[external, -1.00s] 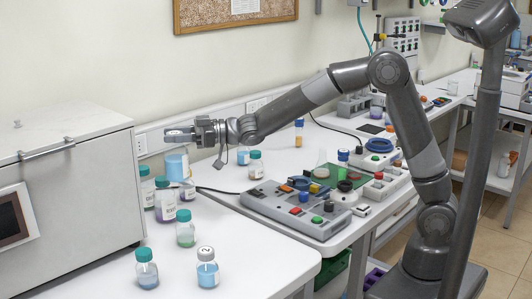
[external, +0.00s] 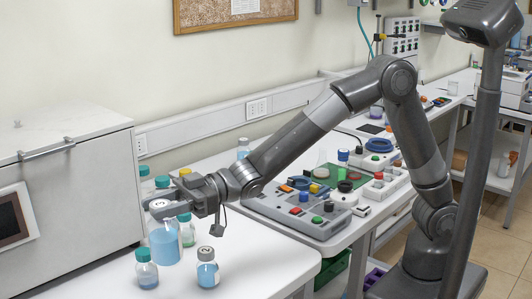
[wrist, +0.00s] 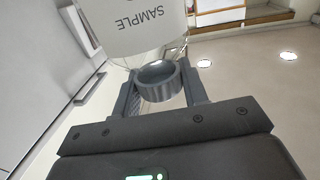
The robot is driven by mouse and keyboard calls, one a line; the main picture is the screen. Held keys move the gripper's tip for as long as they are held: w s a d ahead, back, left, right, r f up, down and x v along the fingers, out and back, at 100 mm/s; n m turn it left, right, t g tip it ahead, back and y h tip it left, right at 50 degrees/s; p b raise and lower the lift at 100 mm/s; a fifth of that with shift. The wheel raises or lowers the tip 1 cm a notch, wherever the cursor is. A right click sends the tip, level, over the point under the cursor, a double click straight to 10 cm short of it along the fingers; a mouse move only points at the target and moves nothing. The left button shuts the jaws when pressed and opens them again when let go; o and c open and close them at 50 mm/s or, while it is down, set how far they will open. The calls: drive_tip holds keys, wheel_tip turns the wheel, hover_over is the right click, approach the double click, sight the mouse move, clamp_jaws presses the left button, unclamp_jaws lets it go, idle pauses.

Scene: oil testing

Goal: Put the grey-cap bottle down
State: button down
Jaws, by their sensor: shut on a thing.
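The held bottle (external: 165,243) has a light grey cap (external: 158,205), blue liquid and a pale label. It is upright over the front of the left bench. I cannot tell if its base touches the bench top. My gripper (external: 168,209) is shut on it at the cap and neck, reaching in from the right. In the wrist view the gripper's fingers (wrist: 162,92) flank the grey cap (wrist: 160,78), and the bottle's label reads SAMPLE (wrist: 135,28). A smaller bottle with a whitish cap marked 2 (external: 208,270) stands to the right, apart.
A green-capped bottle (external: 146,272) stands close in front, left of the held one. More green-capped bottles (external: 188,232) stand behind, partly hidden by my arm. A white box-shaped appliance (external: 70,200) is at left. The bench (external: 265,265) is clear to the right.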

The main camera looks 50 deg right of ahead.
sight(170, 262)
wheel_tip(170, 262, down, 14)
drive_tip(key=shift+r, duration=0.15)
idle(0.5)
drive_tip(key=c, duration=0.9)
unclamp_jaws()
drive_tip(key=shift+f, duration=0.2)
drive_tip(key=shift+o, duration=0.2)
drive_tip(key=shift+d+r, duration=0.15)
drive_tip(key=shift+d, duration=0.1)
drive_tip(key=s+d, duration=0.2)
drive_tip(key=d, duration=0.9)
drive_tip(key=shift+d, duration=0.25)
drive_tip(key=shift+w, duration=0.1)
